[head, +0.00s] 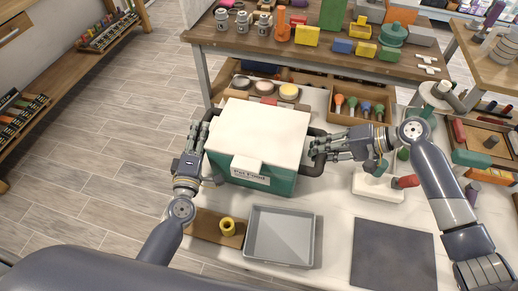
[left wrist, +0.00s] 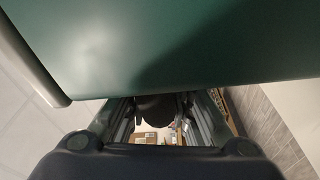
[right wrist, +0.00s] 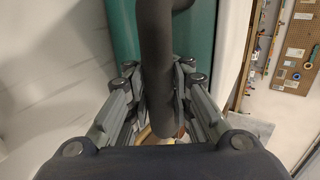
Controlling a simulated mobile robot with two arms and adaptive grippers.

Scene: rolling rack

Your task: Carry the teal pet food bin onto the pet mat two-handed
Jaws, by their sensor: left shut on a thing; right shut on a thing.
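The teal pet food bin (head: 258,179) has a cream lid (head: 262,130) and a "Pet Food" label, and looks upright. My left gripper (head: 203,138) is shut on its left dark handle; the left wrist view shows the bin's teal wall (left wrist: 190,45) close above the fingers. My right gripper (head: 318,150) is shut on the right handle (right wrist: 155,75), which runs between its fingers. I cannot tell whether the bin's base touches the white surface. A flat dark grey square (head: 393,256), apparently the pet mat, lies bare at the front right.
A grey tray (head: 253,240) and a yellow cup (head: 227,227) on a wooden board are in front of the bin. A white block with colored handles (head: 378,187) stands between bin and mat. Behind are bowls and a wooden tool box (head: 345,118).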

